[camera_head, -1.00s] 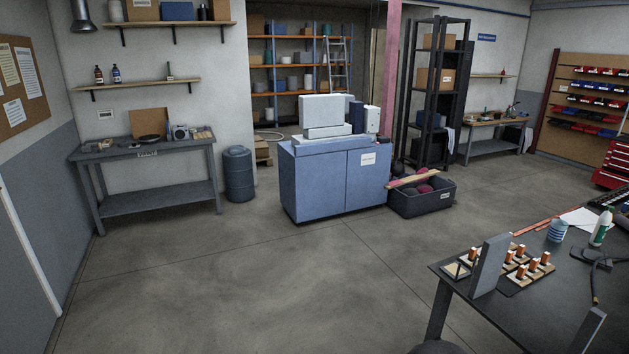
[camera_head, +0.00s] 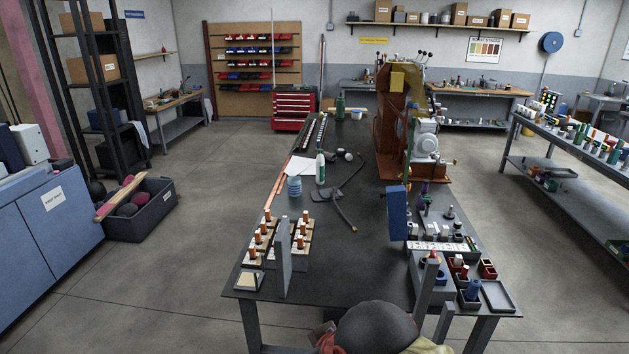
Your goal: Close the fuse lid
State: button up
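I cannot make out a fuse lid for certain. A brown-orange machine (camera_head: 389,135) with a grey motor (camera_head: 426,140) stands on the far right part of the dark table (camera_head: 345,235). A blue upright panel (camera_head: 397,212) stands nearer on the table's right side; I cannot tell whether it is a lid. A white labelled strip (camera_head: 440,246) lies near its foot. My gripper is not in view.
At the table's near left, a grey upright plate (camera_head: 283,258) stands among orange-topped pieces on wooden bases. Small bins (camera_head: 487,269) crowd the near right corner. A dark rounded object (camera_head: 375,326) is at the near edge.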

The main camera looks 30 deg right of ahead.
aim_at(396, 198)
jog(key=i+z, duration=0.25)
jog(key=z, duration=0.2)
jog(key=i+j+z, duration=0.15)
jog(key=z, duration=0.25)
jog(key=i+j+z, duration=0.2)
jog(key=z, duration=0.25)
jog(key=i+j+z, duration=0.2)
jog(key=z, duration=0.25)
jog(key=i+j, duration=0.45)
jog(key=i+j+u, duration=0.15)
jog(key=i+j, duration=0.3)
jog(key=i, duration=0.1)
